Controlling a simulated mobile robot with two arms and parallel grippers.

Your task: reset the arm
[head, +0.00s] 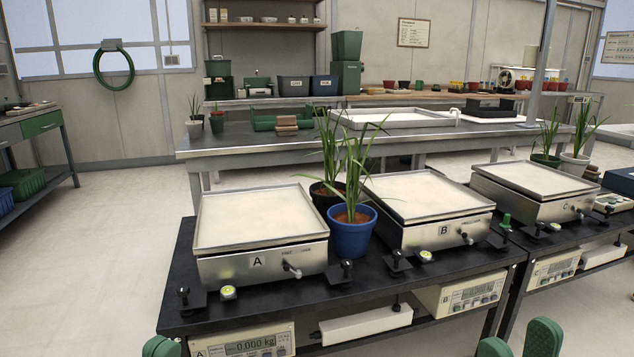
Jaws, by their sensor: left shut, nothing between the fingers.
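My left gripper (161,347) shows at the bottom edge, left of the middle. Its green fingertips are together with nothing between them, in front of the scale table and left of the display of scale A. My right gripper (519,341) shows at the bottom edge, right of the middle. Its two green fingertips stand apart with nothing seen between them. The rest of both arms is out of view.
Scales A (262,219), B (428,198) and C (538,180) stand on black tables. A blue pot (352,238) and a dark pot (323,199), both with plants, stand between A and B. A grey bench (236,146) lies behind. Floor at left is clear.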

